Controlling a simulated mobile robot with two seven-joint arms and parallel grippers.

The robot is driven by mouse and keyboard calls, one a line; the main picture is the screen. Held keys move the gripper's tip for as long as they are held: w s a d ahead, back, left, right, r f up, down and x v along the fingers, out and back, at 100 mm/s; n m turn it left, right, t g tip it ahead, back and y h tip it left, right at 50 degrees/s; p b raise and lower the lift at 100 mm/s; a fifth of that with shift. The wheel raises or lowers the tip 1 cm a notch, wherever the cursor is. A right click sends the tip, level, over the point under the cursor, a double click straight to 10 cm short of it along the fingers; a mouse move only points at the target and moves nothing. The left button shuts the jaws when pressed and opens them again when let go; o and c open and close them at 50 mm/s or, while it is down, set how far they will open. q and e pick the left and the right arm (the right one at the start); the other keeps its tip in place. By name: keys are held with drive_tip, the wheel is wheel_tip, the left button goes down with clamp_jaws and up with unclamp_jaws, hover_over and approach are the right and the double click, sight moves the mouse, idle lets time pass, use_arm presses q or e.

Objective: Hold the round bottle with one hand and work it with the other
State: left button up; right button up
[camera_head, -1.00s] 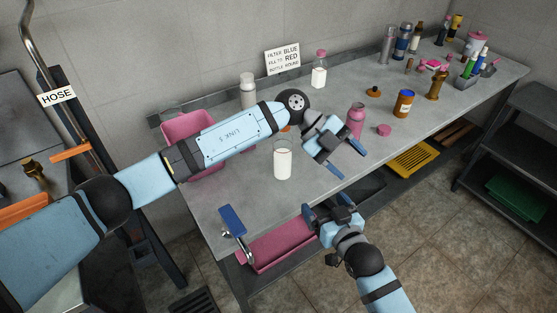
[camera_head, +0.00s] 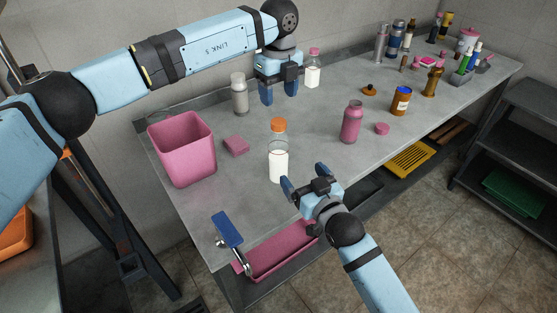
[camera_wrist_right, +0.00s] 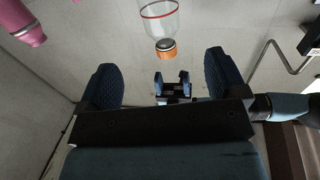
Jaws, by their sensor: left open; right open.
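A clear round bottle (camera_head: 278,165) with white contents and an orange cap (camera_head: 278,125) stands upright on the table, front middle. It also shows in the right wrist view (camera_wrist_right: 160,22), with its orange cap (camera_wrist_right: 166,45) between and beyond my right fingers. My right gripper (camera_head: 304,178) is open and empty, just right of the bottle's lower part, apart from it as far as I can tell. My left gripper (camera_head: 279,97) is open and empty, pointing down behind the bottle, near the back of the table; it also shows in the right wrist view (camera_wrist_right: 172,88).
A pink bin (camera_head: 182,150) and a pink block (camera_head: 236,145) stand left of the bottle. A grey-white bottle (camera_head: 240,95) and a pink-capped bottle (camera_head: 313,70) stand at the back. A pink bottle (camera_head: 351,122) is to the right. A blue-handled clamp (camera_head: 227,228) sits at the front-left edge.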

sight(284, 151)
drive_tip(key=x, duration=1.3)
drive_tip(key=shift+w, duration=0.1)
clamp_jaws()
use_arm(q)
drive_tip(key=m, duration=0.4)
drive_tip(key=shift+m, duration=0.4)
drive_tip(key=m, duration=0.4)
drive_tip(key=shift+f, duration=4.05)
